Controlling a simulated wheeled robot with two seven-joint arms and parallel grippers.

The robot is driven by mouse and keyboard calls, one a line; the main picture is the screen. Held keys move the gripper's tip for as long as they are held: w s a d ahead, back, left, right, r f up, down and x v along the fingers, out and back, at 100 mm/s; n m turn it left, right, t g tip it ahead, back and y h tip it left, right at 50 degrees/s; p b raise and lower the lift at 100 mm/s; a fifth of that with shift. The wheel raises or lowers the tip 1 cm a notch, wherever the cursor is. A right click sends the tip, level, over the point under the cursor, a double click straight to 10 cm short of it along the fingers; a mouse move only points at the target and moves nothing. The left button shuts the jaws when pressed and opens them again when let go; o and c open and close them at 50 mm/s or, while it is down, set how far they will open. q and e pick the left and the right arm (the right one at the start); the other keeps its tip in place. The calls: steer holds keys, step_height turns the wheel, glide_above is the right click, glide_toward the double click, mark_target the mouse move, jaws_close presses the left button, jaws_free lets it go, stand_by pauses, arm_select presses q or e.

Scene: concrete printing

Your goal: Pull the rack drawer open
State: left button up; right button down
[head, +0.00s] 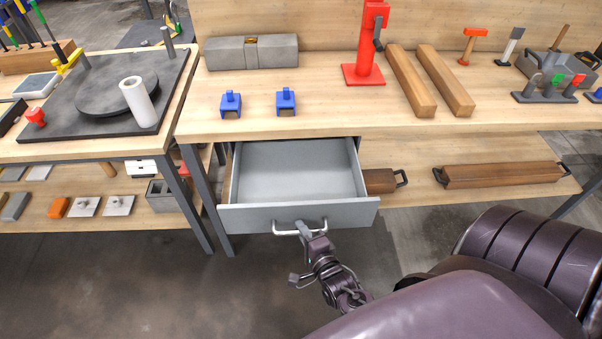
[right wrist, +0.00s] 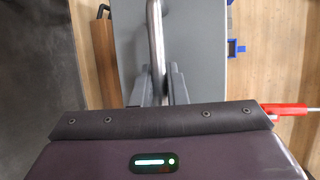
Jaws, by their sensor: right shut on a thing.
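The grey rack drawer (head: 300,172) hangs under the middle workbench and stands well open. Its inside looks empty. A metal bar handle (head: 299,228) sits on its front panel (head: 345,213). My right gripper (head: 303,230) is at the handle and shut on it. In the right wrist view the two fingers (right wrist: 159,88) close around the handle bar (right wrist: 155,40), with the drawer front (right wrist: 193,30) beyond. My left gripper is not in view.
The workbench top (head: 320,105) above the drawer holds blue clamps (head: 286,101), a red stand (head: 366,45) and wooden beams (head: 445,80). A lower shelf (head: 500,160) carries a long wooden box (head: 502,175). Bare floor (head: 130,275) lies in front at left.

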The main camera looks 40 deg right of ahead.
steer(key=s+a, duration=0.2)
steer(key=s, duration=0.1)
steer(key=shift+p, duration=0.4)
steer(key=c, duration=1.5)
jaws_free()
steer(key=shift+o, duration=0.2)
steer(key=shift+d, duration=0.1)
steer(key=v, duration=0.7)
steer(key=shift+s+b, duration=0.35)
